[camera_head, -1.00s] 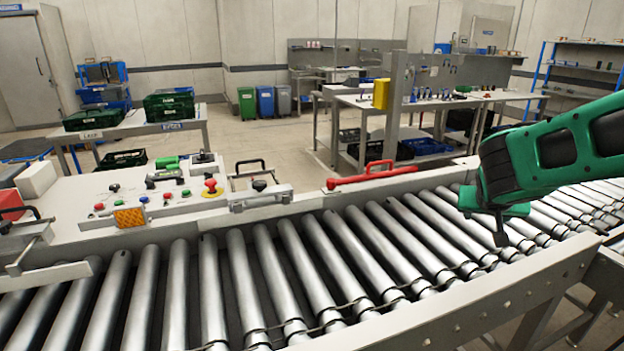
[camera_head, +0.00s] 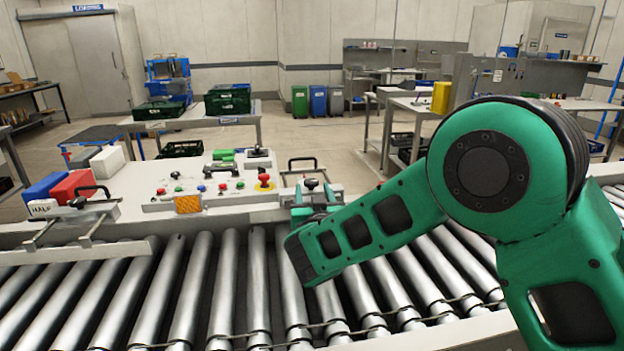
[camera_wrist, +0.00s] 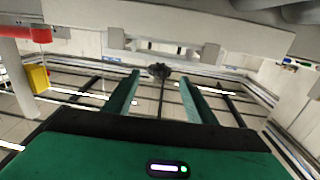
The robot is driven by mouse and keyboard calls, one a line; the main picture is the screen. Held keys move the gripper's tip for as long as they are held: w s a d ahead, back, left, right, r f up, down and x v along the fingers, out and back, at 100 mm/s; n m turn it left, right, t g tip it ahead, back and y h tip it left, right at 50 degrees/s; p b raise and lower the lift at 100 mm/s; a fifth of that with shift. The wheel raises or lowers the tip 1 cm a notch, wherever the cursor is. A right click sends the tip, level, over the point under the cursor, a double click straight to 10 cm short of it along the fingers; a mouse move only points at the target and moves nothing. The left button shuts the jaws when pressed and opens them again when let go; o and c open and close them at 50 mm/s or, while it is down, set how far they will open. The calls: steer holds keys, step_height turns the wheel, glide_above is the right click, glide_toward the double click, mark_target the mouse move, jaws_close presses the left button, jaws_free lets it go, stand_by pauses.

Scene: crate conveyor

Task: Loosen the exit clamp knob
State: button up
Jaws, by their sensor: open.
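A clamp with a black knob (camera_head: 311,184) sits on the far rail of the roller conveyor, at the right end of the control panel. In the wrist view the dark knob (camera_wrist: 160,70) shows in line with the gap between my fingertips, near their tips. My gripper (camera_wrist: 159,80) is open, with one green finger on each side of that gap and nothing held. In the head view my gripper (camera_head: 308,205) is at the clamp, and my green arm hides part of it. I cannot tell whether the fingers touch the knob.
A second clamp (camera_head: 86,212) with a black handle stands on the rail at left. A control panel (camera_head: 215,190) with buttons and a red mushroom knob (camera_head: 264,181) is close beside my gripper. The rollers (camera_head: 190,290) are bare. A red bar (camera_wrist: 25,33) shows in the wrist view.

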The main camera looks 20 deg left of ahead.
mark_target(311, 179)
steer(key=x, duration=1)
steer(key=shift+d, duration=0.15)
steer(key=c, duration=1)
